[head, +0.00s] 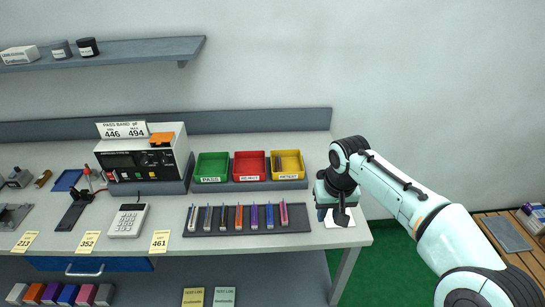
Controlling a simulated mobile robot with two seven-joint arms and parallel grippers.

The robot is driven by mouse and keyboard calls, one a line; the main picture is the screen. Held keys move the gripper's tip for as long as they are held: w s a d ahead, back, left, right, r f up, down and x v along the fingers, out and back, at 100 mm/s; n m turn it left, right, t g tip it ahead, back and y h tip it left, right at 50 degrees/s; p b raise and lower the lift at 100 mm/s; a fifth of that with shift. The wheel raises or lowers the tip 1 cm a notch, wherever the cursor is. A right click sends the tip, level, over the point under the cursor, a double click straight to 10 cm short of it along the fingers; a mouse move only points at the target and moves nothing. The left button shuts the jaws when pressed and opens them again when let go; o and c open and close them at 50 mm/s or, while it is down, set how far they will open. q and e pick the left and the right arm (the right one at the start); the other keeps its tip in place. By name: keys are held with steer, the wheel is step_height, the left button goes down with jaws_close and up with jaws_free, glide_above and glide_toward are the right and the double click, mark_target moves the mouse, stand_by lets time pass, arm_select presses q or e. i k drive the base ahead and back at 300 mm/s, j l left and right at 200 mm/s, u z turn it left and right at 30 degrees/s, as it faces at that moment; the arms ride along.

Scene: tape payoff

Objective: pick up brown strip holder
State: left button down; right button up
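A row of several upright strip holders stands in a dark rack (247,231) at the bench's front. From the left they look grey, greyish, blue, an orange-brown holder (239,218), purple, dark blue and pink. The orange-brown one is the closest match I see to a brown holder; the shades are hard to tell at this size. My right gripper (332,213) points down over a white card at the bench's right end, right of the rack and apart from it. Its fingertips are small and dark, and whether it is open is unclear. My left gripper is not in view.
Green (212,167), red (249,166) and yellow (287,165) bins stand behind the rack. A meter (143,157), a calculator (127,221) and numbered yellow cards (160,241) lie to the left. A wall shelf (120,52) hangs at upper left.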

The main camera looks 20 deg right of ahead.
mark_target(278, 166)
steer(key=i, duration=1.15)
